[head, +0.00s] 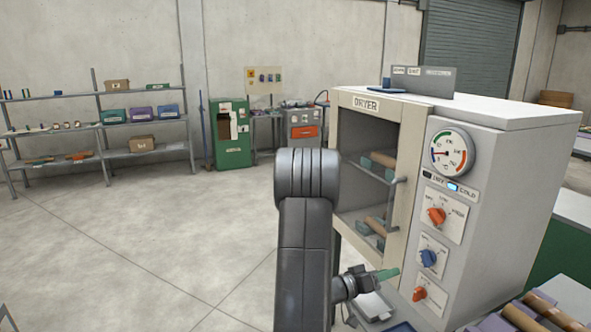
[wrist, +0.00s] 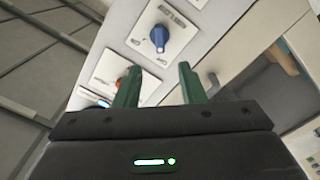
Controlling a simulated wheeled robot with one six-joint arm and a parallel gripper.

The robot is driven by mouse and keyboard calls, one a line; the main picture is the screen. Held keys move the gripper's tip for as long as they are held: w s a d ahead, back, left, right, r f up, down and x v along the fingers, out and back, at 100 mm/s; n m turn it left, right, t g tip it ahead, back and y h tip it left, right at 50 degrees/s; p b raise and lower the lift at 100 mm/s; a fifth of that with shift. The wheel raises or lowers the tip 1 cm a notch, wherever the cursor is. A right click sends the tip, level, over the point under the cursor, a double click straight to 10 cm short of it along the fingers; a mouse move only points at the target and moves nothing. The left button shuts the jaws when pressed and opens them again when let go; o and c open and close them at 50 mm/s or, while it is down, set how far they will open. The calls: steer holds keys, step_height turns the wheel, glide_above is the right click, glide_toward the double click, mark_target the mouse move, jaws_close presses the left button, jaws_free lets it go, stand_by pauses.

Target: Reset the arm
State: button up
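My arm stands in the middle of the head view, in front of the dryer (head: 494,200). My gripper (head: 388,274) points right, toward the lower part of the dryer's control panel. In the wrist view, its two green fingers (wrist: 157,85) are spread apart with nothing between them. A blue knob (wrist: 159,37) on a white plate is beyond the fingertips. An orange knob (wrist: 124,82) is partly hidden behind the left finger. I cannot tell whether a finger touches the panel.
The dryer's front has a gauge (head: 453,154), several knobs and an open chamber (head: 356,190) with rolls on racks. Wrapped tubes (head: 525,316) lie at the lower right. Shelves (head: 97,130) and a green cabinet (head: 230,150) stand at the back. The floor at left is clear.

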mark_target(422, 260)
steer(key=p+x, duration=0.3)
steer(key=x, duration=1)
steer(key=shift+d+r, duration=0.1)
steer(key=shift+d, duration=0.25)
steer(key=m+b, duration=0.2)
steer(key=shift+a+f+m, duration=0.2)
steer(key=shift+a+m, duration=0.1)
steer(key=m+b, duration=0.1)
steer(key=m, duration=0.1)
steer(key=shift+m, duration=0.4)
steer(key=m+b, duration=0.2)
steer(key=m, duration=0.1)
steer(key=shift+m, duration=0.3)
steer(key=shift+r, duration=0.1)
